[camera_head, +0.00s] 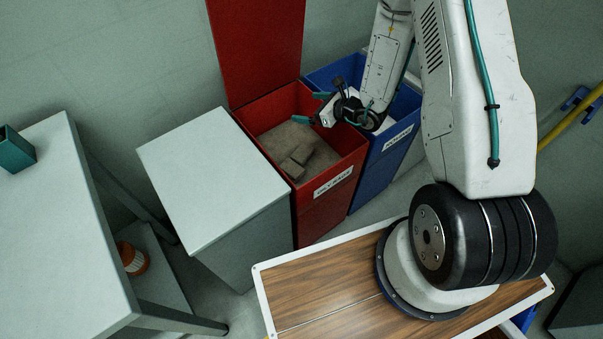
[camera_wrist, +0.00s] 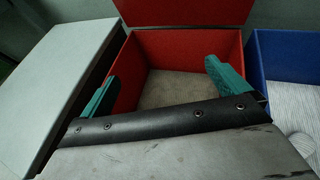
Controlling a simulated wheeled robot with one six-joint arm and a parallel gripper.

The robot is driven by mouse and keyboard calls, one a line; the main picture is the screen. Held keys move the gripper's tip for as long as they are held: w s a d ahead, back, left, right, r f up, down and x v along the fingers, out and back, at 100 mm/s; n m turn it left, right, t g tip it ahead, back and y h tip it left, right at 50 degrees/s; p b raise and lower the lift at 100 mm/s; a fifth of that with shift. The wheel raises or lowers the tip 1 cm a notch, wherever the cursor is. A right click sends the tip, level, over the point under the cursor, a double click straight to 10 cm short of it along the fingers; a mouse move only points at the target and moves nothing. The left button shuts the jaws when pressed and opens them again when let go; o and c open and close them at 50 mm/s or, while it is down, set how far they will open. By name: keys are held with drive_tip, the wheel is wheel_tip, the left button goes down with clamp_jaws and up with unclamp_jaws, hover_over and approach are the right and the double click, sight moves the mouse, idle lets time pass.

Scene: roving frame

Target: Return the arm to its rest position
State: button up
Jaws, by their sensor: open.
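My gripper (camera_head: 320,107) is over the right side of the open red bin (camera_head: 327,172) in the head view, below my white arm. In the wrist view its two teal fingers (camera_wrist: 162,83) stand wide apart with nothing between them, in front of the red bin (camera_wrist: 190,48). The gripper is open and empty.
A blue bin (camera_head: 392,160) with whitish contents stands right of the red one. A closed grey bin (camera_head: 205,175) stands left. A grey table (camera_head: 60,220) bears a teal box (camera_head: 14,150); an orange-and-white item (camera_head: 132,258) lies on its lower shelf.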

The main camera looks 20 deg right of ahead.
drive_tip(key=v, duration=0.3)
drive_tip(key=shift+r, duration=0.1)
idle(0.3)
